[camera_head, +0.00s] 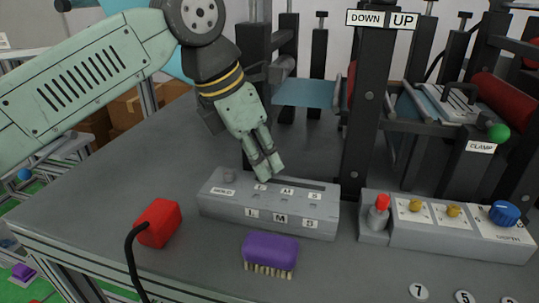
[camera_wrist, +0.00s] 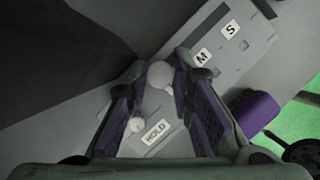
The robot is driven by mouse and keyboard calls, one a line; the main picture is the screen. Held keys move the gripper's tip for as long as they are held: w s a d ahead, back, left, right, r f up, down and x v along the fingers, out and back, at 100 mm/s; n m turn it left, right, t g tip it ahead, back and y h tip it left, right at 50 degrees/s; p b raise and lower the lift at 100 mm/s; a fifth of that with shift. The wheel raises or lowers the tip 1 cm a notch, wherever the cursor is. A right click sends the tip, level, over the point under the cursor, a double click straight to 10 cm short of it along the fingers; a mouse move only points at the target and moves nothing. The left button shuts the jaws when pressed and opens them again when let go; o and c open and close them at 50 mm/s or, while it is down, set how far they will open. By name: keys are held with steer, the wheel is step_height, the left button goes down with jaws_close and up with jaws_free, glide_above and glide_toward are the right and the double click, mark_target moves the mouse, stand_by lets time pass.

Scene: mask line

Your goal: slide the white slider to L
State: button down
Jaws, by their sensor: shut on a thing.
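The grey control box (camera_head: 212,207) stands on the bench with a slot in its top and L, M and S labels beside it. The white slider (camera_wrist: 159,75) shows as a round white knob between my fingertips in the wrist view. My gripper (camera_head: 269,174) points down at the slot's left end, by the L label (camera_head: 262,187), and is shut on the slider. My fingers hide the slider in the head view. In the wrist view, the slider is past the M label (camera_wrist: 202,57) on the HOLD side; the L label is hidden.
A second small knob (camera_head: 229,173) stands near the HOLD label (camera_head: 222,192), close to my fingers. A purple brush (camera_head: 270,249) and a red block with a black cable (camera_head: 158,223) lie in front. A dark post (camera_head: 368,130) and another control box (camera_head: 450,238) stand right.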

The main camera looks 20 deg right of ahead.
steer(key=shift+w+a, duration=0.15)
steer(key=c, duration=1.5)
jaws_free()
steer(key=shift+a, duration=0.1)
steer(key=shift+o, duration=0.4)
steer(key=shift+d, duration=0.2)
